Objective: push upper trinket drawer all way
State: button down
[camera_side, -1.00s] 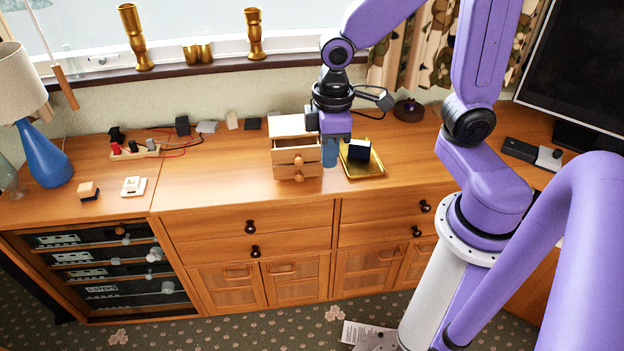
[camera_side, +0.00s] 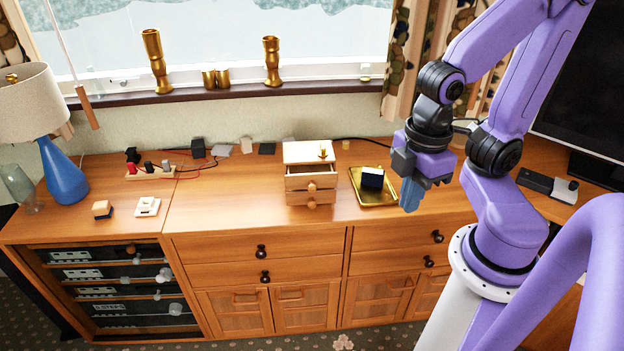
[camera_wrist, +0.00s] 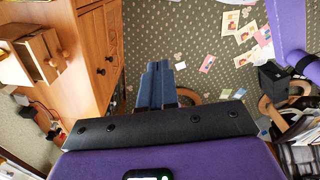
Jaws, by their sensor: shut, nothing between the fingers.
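The small wooden trinket chest (camera_side: 308,151) stands on the sideboard, left of the gold tray. Its upper drawer (camera_side: 297,184) has a round knob and sticks out towards the front, its open top showing. The lower drawer (camera_side: 296,198) is below it; how far in it sits is hard to tell. The chest also shows at the left edge of the wrist view (camera_wrist: 38,55). My gripper (camera_side: 411,196) is shut and empty, with blue fingers pointing down. It is in front and to the right of the chest, clear of it, near the tray's right side. The fingers also show in the wrist view (camera_wrist: 157,88).
The gold tray (camera_side: 390,199) holds a dark block with a white top (camera_side: 372,177). A power strip and cables (camera_side: 150,173) lie to the left.

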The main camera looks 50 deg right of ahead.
jog(key=c, duration=1.8)
grip_release()
jog(key=o, duration=0.5)
jog(key=shift+w, duration=0.1)
jog(key=shift+c, duration=0.2)
jog(key=o, duration=0.4)
jog(key=shift+w+a+f+h, duration=0.1)
jog(key=shift+w+a+h, duration=0.05)
jog(key=shift+w+h, duration=0.15)
jog(key=shift+o, duration=0.2)
jog(key=w+a+f+m+h, duration=0.35)
jog(key=w+h, duration=0.25)
jog(key=w, duration=0.3)
jog(key=m+t+h, duration=0.5)
jog(key=t+h, duration=0.2)
jog(key=h, duration=0.3)
send_near(311, 191)
jog(key=x, duration=0.9)
jog(key=shift+d, duration=0.2)
